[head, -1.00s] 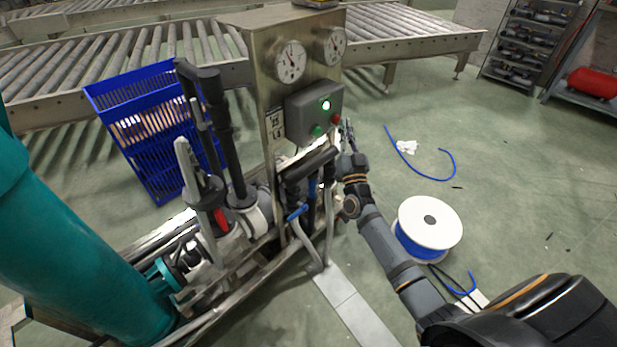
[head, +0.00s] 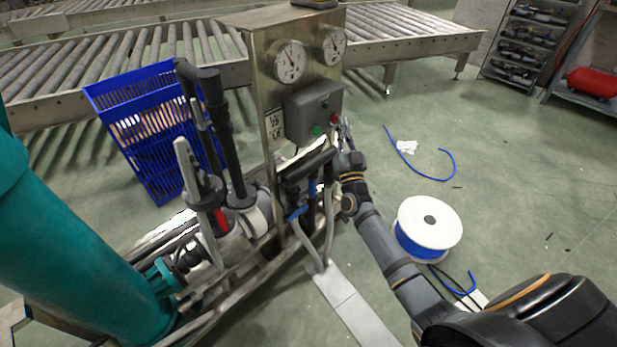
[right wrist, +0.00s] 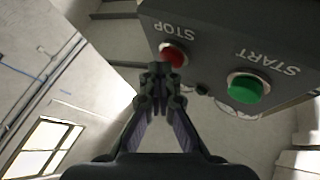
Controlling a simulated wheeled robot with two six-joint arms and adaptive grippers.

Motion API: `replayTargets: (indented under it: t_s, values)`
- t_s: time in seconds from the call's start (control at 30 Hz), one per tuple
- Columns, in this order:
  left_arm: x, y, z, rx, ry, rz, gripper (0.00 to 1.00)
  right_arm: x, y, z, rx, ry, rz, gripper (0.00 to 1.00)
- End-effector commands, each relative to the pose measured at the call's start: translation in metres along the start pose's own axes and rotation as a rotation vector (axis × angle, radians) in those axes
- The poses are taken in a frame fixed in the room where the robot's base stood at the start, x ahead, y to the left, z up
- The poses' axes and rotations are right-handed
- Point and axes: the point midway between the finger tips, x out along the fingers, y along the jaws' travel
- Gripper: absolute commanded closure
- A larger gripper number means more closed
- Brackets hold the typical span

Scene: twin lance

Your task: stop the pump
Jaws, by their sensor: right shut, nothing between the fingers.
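A grey control box (head: 306,108) is mounted on the steel pump stand below two gauges. It carries a red button (head: 335,119) and a green button (head: 317,130); the lamp (head: 325,103) above them is dark. In the right wrist view, the red button (right wrist: 173,56) is labelled STOP and the green button (right wrist: 246,88) START. My right gripper (right wrist: 159,72) is shut and empty, its tips overlapping the lower left edge of the red button; I cannot tell whether they touch. In the head view the right gripper (head: 345,128) is beside the box. My left gripper is not in view.
Black lance handles (head: 308,170) and hoses stand just left of my right forearm. A white reel of blue hose (head: 430,222) lies on the floor at right. A blue crate (head: 150,130) and roller conveyor (head: 400,30) are behind.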

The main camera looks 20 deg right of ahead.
Motion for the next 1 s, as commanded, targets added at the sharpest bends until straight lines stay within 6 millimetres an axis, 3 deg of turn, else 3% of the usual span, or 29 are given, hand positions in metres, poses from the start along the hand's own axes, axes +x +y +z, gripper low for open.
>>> replayTargets:
  t_s: [0.57,1.0]
  values:
    - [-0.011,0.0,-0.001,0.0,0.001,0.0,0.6,-0.007,0.005,-0.005,0.0,-0.001,0.0,1.0]
    - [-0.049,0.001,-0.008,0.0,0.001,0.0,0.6,-0.039,0.029,-0.033,-0.001,-0.002,0.0,1.0]
